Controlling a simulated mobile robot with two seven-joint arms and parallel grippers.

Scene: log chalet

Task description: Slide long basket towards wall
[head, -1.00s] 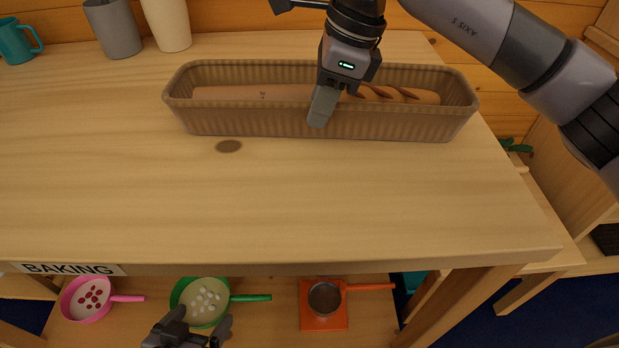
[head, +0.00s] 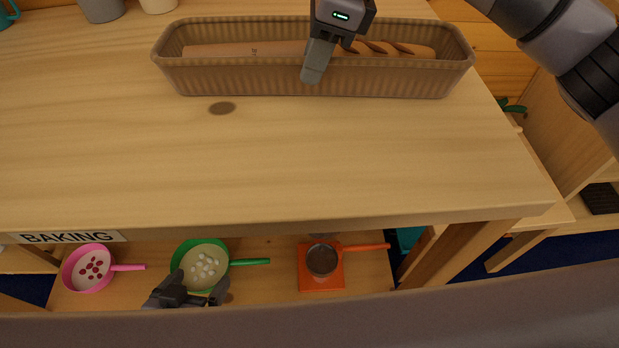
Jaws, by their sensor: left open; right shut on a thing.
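The long brown ribbed basket (head: 230,80) stands on the wooden table (head: 300,170) near its far side. A long loaf (head: 220,48) with dark slashes lies in it. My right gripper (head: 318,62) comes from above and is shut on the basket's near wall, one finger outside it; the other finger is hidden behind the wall. My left gripper (head: 192,295) hangs low at the front, open and empty, in front of the lower shelf and apart from the basket.
A grey cup (head: 101,8), a cream cup (head: 158,4) and a teal mug (head: 6,14) stand at the back left. A green pan (head: 203,247), a pink pan (head: 70,270) and a pan on an orange square (head: 322,283) sit on the lower shelf. The table's front is clear.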

